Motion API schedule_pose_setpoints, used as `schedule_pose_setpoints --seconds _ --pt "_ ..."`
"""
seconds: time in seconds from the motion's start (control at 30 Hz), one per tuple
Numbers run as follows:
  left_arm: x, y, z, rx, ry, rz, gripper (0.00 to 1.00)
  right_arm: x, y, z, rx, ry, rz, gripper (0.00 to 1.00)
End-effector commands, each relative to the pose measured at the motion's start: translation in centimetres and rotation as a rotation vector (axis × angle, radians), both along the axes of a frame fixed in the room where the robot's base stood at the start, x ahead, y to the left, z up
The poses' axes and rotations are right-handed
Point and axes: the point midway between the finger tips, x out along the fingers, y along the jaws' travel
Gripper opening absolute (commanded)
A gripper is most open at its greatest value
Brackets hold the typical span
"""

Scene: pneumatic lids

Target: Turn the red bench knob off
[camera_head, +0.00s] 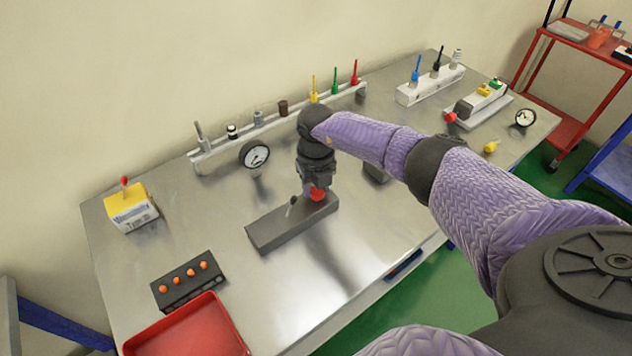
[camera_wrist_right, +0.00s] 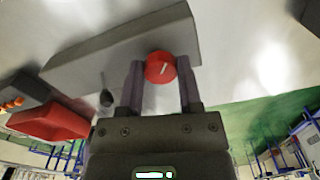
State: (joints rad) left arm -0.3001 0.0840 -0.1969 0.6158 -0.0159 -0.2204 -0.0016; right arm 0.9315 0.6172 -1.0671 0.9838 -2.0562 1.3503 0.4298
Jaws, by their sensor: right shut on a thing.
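The red bench knob (camera_head: 317,194) sits at the right end of a dark grey block (camera_head: 275,231) on the metal bench. In the right wrist view the red knob (camera_wrist_right: 160,68) has a white pointer line on its face, slightly tilted from the finger direction. My right gripper (camera_head: 314,188) reaches down over the block's right end and is shut on the knob, with one finger on each side of it in the wrist view. A small dark lever (camera_head: 292,203) stands on the block to the left of the knob. My left gripper is not in view.
A red tray (camera_head: 240,345) and a dark box with orange buttons (camera_head: 187,281) lie at the front left. A white rail with coloured levers (camera_head: 229,142) and a round gauge (camera_head: 255,155) stand behind. The bench right of the block is mostly clear.

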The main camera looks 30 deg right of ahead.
Motion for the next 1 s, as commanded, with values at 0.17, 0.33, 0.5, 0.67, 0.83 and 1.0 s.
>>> schedule_pose_setpoints --seconds 0.17,0.33,0.5,0.67,0.83,1.0 --pt "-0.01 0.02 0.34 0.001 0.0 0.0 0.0 0.08 -0.02 0.14 0.001 -0.003 -0.065 0.0" --pt "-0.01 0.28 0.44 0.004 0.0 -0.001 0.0 0.07 -0.04 0.11 0.0 -0.003 -0.097 0.0" --pt "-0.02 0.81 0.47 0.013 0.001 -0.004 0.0 0.07 -0.06 0.09 0.0 -0.003 -0.108 0.0" --pt "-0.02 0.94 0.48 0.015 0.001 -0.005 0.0 0.08 -0.06 0.09 0.0 -0.003 -0.109 0.0" --pt "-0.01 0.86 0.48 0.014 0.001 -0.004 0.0 0.08 -0.06 0.09 0.0 -0.003 -0.108 0.49" --pt "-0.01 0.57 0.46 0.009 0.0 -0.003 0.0 0.05 -0.06 0.06 0.0 -0.002 -0.108 0.8"
